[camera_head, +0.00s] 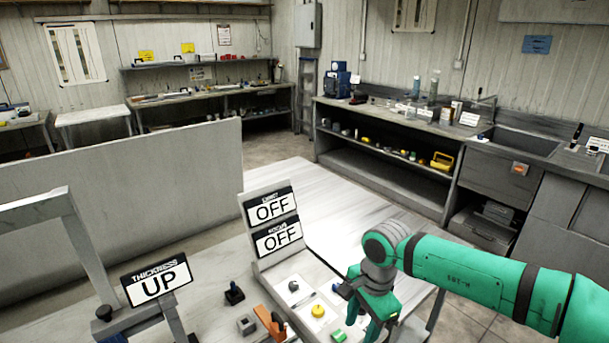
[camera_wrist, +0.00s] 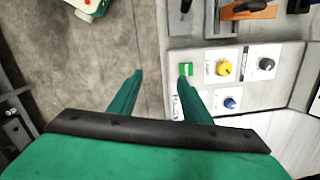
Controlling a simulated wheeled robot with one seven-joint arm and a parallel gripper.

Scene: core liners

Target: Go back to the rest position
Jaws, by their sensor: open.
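My green gripper (camera_head: 361,305) hangs at the end of my arm, over the right edge of the control panel (camera_head: 270,283). In the wrist view its two fingers (camera_wrist: 160,77) are spread apart with nothing between them. The right finger appears close to a green switch (camera_wrist: 186,69); whether they touch cannot be told. The panel also bears a yellow knob (camera_wrist: 223,68), a black knob (camera_wrist: 265,64) and a blue knob (camera_wrist: 231,102). In the head view the green switch (camera_head: 338,335) lies near the bottom edge, left of my gripper.
Two signs reading OFF (camera_head: 272,208) stand behind the panel. A sign reading UP (camera_head: 157,280) is at the left by a grey frame (camera_head: 70,215). An orange-handled tool (camera_head: 268,320) lies nearby. A counter with a sink (camera_head: 521,140) is at the back right. Concrete floor lies below.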

